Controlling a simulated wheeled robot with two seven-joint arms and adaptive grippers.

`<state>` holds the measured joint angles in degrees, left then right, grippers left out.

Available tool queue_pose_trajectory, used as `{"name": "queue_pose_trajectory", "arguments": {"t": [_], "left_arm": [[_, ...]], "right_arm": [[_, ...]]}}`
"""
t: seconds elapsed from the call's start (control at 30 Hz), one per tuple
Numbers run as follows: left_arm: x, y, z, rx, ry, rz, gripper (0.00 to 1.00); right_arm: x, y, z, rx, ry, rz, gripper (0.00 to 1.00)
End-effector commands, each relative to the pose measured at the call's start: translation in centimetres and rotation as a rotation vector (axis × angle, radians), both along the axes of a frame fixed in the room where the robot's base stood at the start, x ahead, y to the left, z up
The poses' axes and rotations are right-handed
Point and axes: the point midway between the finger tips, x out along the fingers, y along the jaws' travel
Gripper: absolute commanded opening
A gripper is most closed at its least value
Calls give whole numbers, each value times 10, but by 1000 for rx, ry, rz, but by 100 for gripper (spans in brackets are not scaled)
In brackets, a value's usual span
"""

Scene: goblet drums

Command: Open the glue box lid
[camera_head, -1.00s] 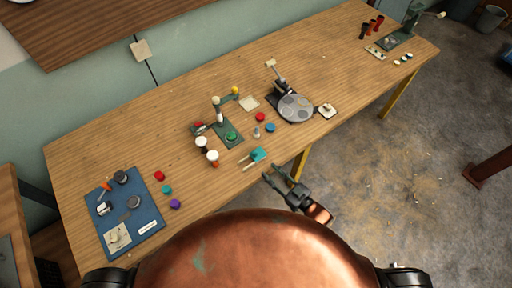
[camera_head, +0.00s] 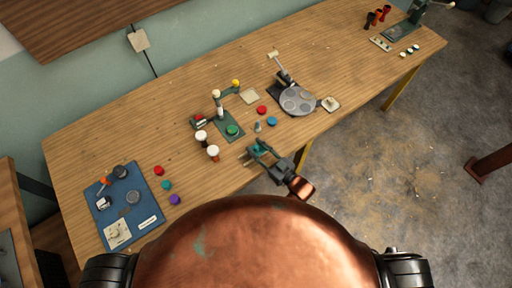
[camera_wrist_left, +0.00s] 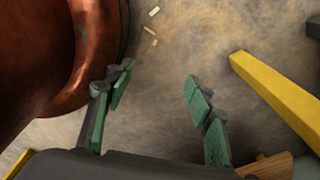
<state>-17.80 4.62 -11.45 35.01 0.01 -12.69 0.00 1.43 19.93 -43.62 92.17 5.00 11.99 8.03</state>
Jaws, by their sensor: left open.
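My right gripper (camera_head: 255,151) is over the front edge of the table, with its fingers spread around a small teal-headed tool (camera_head: 258,151); whether they touch it cannot be told. My left gripper (camera_wrist_left: 158,80) shows in the left wrist view, open and empty, above the floor; it is not in the head view. No box is clearly recognisable as the glue box.
The wooden table (camera_head: 330,70) runs to the back right. Two white-topped cups (camera_head: 213,152) and a green-based stand (camera_head: 229,126) are left of my right gripper. A round grey plate (camera_head: 297,100) lies behind it. A yellow leg (camera_wrist_left: 280,95) is near my left gripper.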

Motion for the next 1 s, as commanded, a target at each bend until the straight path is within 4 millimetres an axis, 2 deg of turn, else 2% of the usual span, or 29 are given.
{"name": "queue_pose_trajectory", "arguments": {"t": [0.17,0.3,0.63,1.0], "left_arm": [[22,-2,1,-2,-28,-5,49],[31,-3,1,-5,-40,-6,49],[15,-3,1,-3,-20,-3,49],[12,-2,0,-3,-16,-2,49]], "right_arm": [[0,1,0,0,0,1,33],[0,1,0,0,0,2,23],[0,1,0,1,-1,2,0],[0,1,0,1,-1,2,0]]}}
